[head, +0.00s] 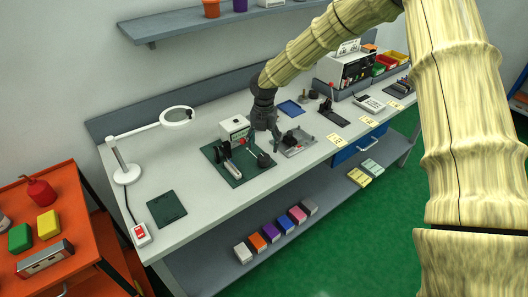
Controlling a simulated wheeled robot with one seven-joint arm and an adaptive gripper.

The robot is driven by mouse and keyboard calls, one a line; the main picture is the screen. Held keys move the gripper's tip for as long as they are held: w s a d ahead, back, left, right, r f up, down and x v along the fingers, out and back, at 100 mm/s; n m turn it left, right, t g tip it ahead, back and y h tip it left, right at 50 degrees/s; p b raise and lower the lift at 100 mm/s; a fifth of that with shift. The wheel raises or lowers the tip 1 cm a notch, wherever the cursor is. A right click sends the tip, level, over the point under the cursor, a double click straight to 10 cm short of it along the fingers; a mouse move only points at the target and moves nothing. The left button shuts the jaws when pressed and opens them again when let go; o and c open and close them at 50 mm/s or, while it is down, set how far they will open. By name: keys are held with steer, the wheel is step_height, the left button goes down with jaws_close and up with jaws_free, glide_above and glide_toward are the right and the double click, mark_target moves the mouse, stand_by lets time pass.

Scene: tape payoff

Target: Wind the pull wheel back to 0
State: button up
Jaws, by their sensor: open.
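The tape payoff device stands on a dark green base plate (222,170) on the bench. It has a white box (234,127) at its back and a pale cylinder (231,168) at its front left. A small dark round part (264,160) at its right side may be the pull wheel; its scale and reading are too small to tell. My gripper (264,143) points down over the right part of the device, open, with its fingers apart. I see nothing between them. I cannot tell whether a finger touches the device, and the gripper hides part of it.
A grey fixture (297,144) stands close on the right, with a blue tray (290,108) behind it. A magnifier lamp (176,116) and dark green mat (166,208) are to the left. The bench front between mat and device is clear. An orange cart (80,257) stands at left.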

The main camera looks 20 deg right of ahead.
mark_target(264, 157)
steer(key=shift+r, duration=2.4)
